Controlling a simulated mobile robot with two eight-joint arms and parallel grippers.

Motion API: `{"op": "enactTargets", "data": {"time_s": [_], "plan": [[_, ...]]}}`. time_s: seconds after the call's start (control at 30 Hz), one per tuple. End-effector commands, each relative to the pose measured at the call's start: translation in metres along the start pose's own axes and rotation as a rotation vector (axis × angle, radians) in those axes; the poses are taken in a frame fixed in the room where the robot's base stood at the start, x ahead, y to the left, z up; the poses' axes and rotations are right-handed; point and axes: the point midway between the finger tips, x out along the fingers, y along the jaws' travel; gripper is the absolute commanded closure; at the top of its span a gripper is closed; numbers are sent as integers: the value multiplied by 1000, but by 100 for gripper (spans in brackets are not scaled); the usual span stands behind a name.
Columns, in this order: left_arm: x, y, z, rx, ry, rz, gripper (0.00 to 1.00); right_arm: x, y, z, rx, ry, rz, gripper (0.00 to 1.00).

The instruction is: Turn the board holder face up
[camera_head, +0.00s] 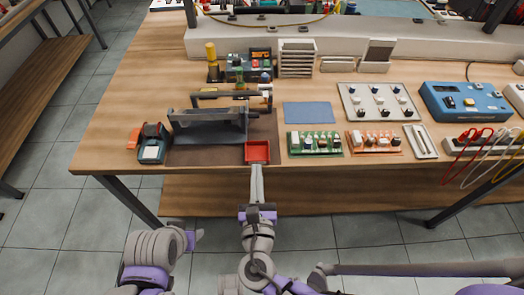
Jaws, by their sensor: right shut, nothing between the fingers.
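The board holder (208,128) is a dark grey frame with a flat plate and raised side bars. It lies on a brown mat (208,156) at the front left of the wooden bench; which face is up is hard to tell. My right gripper (257,170) reaches up from the bottom of the view, its fingers shut and empty. The fingertips show at the near edge of a small red tray (257,151), to the right of the board holder and apart from it; whether they touch the tray is unclear. Part of my left arm shows at the lower left, but not its fingers.
A red and grey device (153,148) stands left of the holder. Behind are a yellow-topped post (212,62) and a slotted rack (297,60). Right are a blue mat (308,113), green (315,143) and orange (374,142) boards and a blue instrument (466,101).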

Motion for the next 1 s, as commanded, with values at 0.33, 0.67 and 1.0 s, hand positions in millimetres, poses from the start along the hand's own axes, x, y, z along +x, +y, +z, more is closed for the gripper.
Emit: {"op": "enactTargets", "data": {"time_s": [0.33,0.67,1.0], "plan": [[2,0,1,0,-1,0,50,70,-2,0,2,1,-6,100],[-5,0,-2,0,2,0,50,114,-2,23,5,1,-4,100],[-6,0,-3,0,2,0,50,120,-1,28,5,1,-2,100]]}}
